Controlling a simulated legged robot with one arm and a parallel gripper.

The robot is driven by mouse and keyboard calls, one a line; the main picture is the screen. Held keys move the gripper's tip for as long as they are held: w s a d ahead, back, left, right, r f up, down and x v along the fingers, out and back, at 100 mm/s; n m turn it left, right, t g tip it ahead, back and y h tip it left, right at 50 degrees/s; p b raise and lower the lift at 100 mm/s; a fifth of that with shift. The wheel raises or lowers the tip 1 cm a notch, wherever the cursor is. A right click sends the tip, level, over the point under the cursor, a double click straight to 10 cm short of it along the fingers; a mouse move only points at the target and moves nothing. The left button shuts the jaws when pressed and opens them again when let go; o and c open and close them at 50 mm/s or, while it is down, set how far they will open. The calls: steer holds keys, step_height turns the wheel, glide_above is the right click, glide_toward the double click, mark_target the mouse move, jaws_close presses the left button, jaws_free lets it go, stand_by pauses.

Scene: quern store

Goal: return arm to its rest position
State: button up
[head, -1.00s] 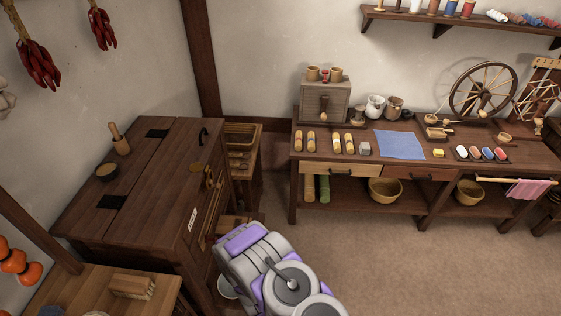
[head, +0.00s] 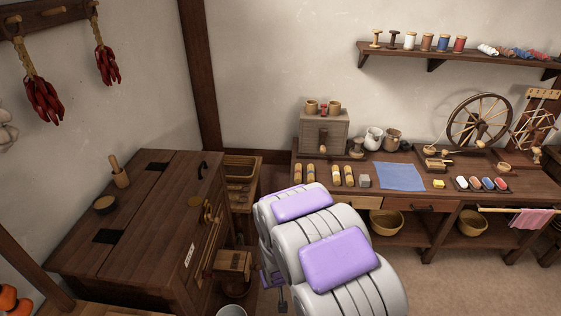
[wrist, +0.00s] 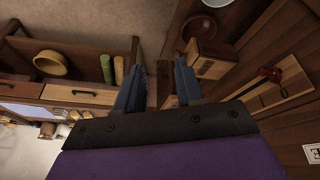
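My gripper (wrist: 160,78) shows in the wrist view with its two dark fingers apart and nothing visible between them. It points past the side of the dark wooden chest towards the floor and the foot of the workbench. In the head view my grey and purple arm rises at the lower centre, in front of the workbench. The gripper's fingers cannot be made out there.
The dark chest (head: 120,232) stands at left, with a small wooden box (head: 234,264) and a pale bucket (head: 231,311) beside it. The workbench (head: 455,198) runs along the back wall. Open floor (head: 480,285) lies at lower right.

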steer(key=s+d+r+m+g, duration=0.1)
steer(key=s+d+r, duration=0.15)
steer(key=r, duration=0.25)
steer(key=s+d+r+g, duration=0.1)
steer(key=s+d+r, duration=0.15)
steer(key=r, duration=0.25)
steer(key=s+d+r+m+g, duration=0.1)
steer(key=s+d+r, duration=0.2)
steer(key=s+r, duration=0.3)
steer(key=s+d+r+m+g, duration=0.1)
steer(key=s+d+r, duration=0.3)
steer(key=s, duration=0.8)
steer(key=s+d+r+m+g, duration=0.1)
steer(key=s+d+r+g, duration=0.1)
steer(key=s+r, duration=0.6)
steer(key=shift+s+d+h, duration=0.4)
steer(key=shift+s+d, duration=0.3)
steer(key=shift+s, duration=0.25)
